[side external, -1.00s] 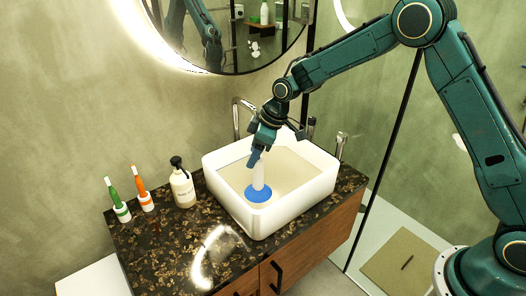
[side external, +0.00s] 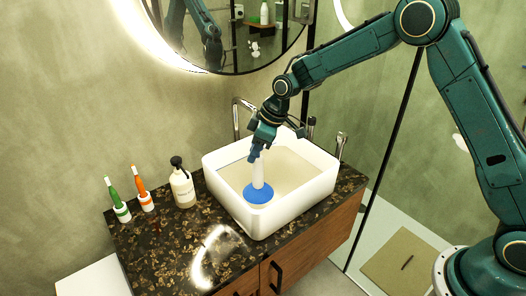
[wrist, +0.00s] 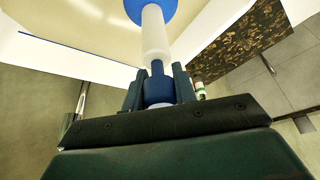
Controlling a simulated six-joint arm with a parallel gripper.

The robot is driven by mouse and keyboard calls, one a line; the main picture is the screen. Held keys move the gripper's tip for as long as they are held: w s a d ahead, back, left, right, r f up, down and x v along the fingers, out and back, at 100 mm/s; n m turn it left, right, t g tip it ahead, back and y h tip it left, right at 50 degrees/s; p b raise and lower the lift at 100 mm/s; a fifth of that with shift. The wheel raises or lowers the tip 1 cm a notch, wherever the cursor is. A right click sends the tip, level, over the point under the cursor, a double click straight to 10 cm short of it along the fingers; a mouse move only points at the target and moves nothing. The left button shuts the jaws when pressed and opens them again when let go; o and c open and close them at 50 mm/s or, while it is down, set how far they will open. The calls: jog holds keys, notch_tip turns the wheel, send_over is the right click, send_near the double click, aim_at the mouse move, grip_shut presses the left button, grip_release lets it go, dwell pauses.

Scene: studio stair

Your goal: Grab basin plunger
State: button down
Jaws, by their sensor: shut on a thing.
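The basin plunger (side external: 258,190) has a white handle and a blue cup and stands roughly upright in the white basin (side external: 304,206). My gripper (side external: 257,150) is above it, shut on the upper end of its handle. In the wrist view my gripper (wrist: 160,88) closes around the blue end of the plunger (wrist: 155,38), with the white shaft and blue cup beyond. Whether the cup touches the basin floor cannot be told.
A tap (side external: 237,118) rises behind the basin. A round mirror (side external: 225,35) hangs on the wall.

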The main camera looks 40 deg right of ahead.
notch_tip(320, 180, up, 19)
jog(key=shift+r, duration=0.2)
dwell(0.4)
jog(key=shift+a, duration=0.1)
dwell(0.4)
